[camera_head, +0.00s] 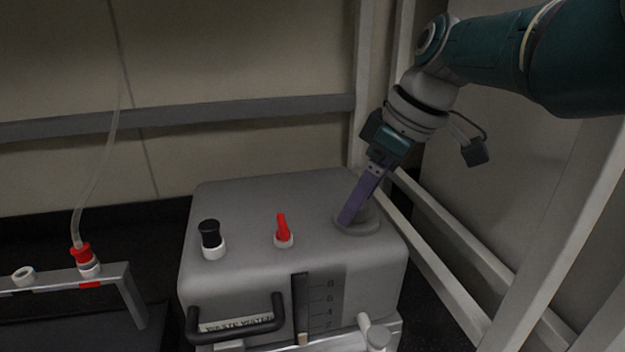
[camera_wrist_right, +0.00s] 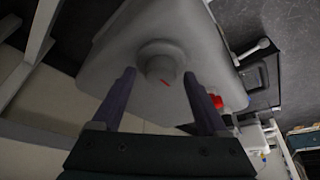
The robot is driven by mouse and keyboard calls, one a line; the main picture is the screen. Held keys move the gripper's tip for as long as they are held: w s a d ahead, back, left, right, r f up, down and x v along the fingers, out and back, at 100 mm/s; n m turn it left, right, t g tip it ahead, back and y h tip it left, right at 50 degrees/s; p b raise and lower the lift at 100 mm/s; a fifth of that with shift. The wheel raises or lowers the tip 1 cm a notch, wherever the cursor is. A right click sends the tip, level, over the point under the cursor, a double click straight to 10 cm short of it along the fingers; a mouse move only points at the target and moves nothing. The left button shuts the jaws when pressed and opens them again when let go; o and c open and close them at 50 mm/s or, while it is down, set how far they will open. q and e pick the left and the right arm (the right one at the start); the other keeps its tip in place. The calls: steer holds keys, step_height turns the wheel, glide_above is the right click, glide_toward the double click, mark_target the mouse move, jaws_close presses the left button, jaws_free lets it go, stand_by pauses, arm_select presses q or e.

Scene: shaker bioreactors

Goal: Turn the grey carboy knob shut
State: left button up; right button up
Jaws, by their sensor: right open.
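The grey carboy (camera_head: 260,200) stands on the floor area in the head view, with a label and a black handle on its front. Its grey knob (camera_head: 371,217) is at the right of the top, partly hidden behind my right gripper (camera_head: 350,218). In the right wrist view the round grey knob (camera_wrist_right: 161,62) shows a small red mark on its face. My right gripper (camera_wrist_right: 160,76) is open, with one purple finger on each side of the knob and a visible gap to it. I cannot tell whether the fingertips reach down around it. My left gripper is out of view.
A red valve (camera_head: 283,230) and a black-capped port (camera_head: 211,240) stand on the carboy top, left of the knob. White frame posts (camera_head: 440,265) rise close on the right. A small rack (camera_head: 125,290) with a red-fitted tube is at the left.

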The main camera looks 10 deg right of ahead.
steer(key=shift+c, duration=0.3)
jaws_close()
stand_by(0.3)
